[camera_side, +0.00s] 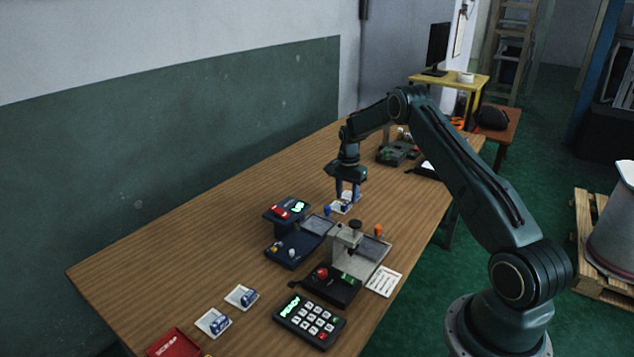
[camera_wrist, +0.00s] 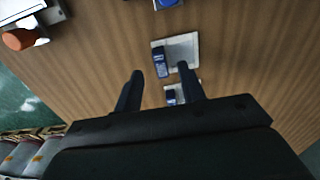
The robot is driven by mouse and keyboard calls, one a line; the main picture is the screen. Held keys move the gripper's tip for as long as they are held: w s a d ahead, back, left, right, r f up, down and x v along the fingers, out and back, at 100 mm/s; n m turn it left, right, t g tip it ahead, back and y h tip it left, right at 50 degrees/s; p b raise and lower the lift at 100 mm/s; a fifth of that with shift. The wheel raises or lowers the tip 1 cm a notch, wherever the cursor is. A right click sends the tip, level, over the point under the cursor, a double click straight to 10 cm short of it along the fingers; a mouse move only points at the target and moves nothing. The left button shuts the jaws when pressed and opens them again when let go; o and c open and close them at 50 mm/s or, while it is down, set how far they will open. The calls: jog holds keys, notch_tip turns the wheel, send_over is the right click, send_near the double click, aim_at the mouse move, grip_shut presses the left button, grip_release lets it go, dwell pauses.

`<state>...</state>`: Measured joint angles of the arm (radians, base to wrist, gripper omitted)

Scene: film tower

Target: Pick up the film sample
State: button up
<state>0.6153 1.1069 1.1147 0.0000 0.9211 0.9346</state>
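My gripper (camera_side: 348,198) hangs over the wooden table, pointing down. In the wrist view its two dark fingers (camera_wrist: 160,70) are apart with nothing gripped between them. A white square pad (camera_wrist: 182,48) with a small dark-blue item (camera_wrist: 160,62), possibly the film sample, lies just beyond the fingertips. A second white pad with a blue item (camera_wrist: 171,97) shows between the fingers, partly hidden by the right finger and gripper body. In the side view a white pad (camera_side: 341,207) with a blue item lies just below the fingers. I cannot tell the gap in height.
A dark-blue device (camera_side: 287,248) and a grey press-like device (camera_side: 345,238) stand in front of my gripper. A keypad (camera_side: 310,320), two more white pads (camera_side: 241,297) with blue items and a red tray (camera_side: 175,345) are nearer. The table's left side is clear.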

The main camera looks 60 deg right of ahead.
aim_at(346, 203)
jog(key=shift+f, duration=1.85)
grip_shut()
